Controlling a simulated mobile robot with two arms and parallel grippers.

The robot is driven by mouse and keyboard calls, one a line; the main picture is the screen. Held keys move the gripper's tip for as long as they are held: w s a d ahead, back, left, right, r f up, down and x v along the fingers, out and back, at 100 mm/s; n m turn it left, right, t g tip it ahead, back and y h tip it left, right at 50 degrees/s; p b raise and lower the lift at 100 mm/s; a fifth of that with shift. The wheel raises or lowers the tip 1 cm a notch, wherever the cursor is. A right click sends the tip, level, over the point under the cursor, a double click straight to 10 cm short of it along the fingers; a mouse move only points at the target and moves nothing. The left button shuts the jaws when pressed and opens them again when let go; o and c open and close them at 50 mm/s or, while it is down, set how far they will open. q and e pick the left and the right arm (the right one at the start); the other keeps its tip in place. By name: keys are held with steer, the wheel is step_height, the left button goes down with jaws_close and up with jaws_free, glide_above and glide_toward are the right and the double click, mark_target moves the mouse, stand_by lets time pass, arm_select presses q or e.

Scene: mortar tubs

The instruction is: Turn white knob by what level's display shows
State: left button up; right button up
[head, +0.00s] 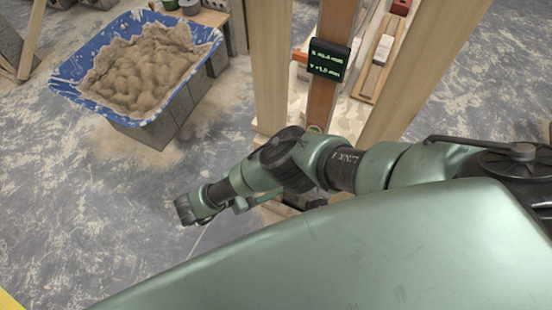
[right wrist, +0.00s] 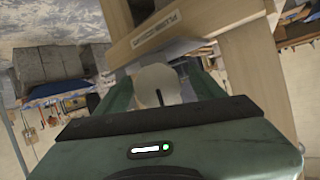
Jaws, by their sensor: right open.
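The white knob (right wrist: 147,84) is round and pale with a dark slot. In the right wrist view it sits between the two green fingers of my right gripper (right wrist: 158,76), which is open around it; I cannot tell whether either finger touches it. The level's black display (head: 329,61) is on the brown upright in the head view. It shows two green lines in mm; the lower seems to read +1.8, and the upper is too small to read surely. My right arm crosses the head view, and its gripper is not clear there. My left gripper is not in view.
Wooden posts (head: 271,70) stand beside the display. A blue tub (head: 66,82) of sandy mortar (head: 140,66) rests on grey blocks (head: 160,127) at the upper left. A wooden float (head: 379,55) lies behind the posts.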

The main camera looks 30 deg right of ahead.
steer(key=shift+s+a, duration=0.1)
steer(key=shift+s+a+r, duration=0.1)
steer(key=shift+a, duration=0.1)
steer(key=c, duration=1.4)
steer(key=shift+o, duration=0.2)
steer(key=shift+d+n+g+b, duration=0.1)
steer(key=shift+n+g+b, duration=0.25)
steer(key=shift+b, duration=0.2)
steer(key=shift+n+b, duration=0.3)
steer(key=shift+n, duration=0.05)
steer(key=shift+f+n+g+b, duration=0.2)
steer(key=shift+n+g+b, duration=0.5)
steer(key=shift+g+b, duration=0.1)
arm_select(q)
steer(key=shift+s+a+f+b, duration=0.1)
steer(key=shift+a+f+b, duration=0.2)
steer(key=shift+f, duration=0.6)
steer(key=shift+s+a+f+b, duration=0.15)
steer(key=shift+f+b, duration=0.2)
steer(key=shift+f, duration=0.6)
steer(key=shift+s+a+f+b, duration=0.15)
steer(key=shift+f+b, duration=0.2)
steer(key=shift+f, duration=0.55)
arm_select(e)
steer(key=shift+r+n+g, duration=0.1)
steer(key=shift+n+g, duration=0.45)
steer(key=shift+n, duration=0.35)
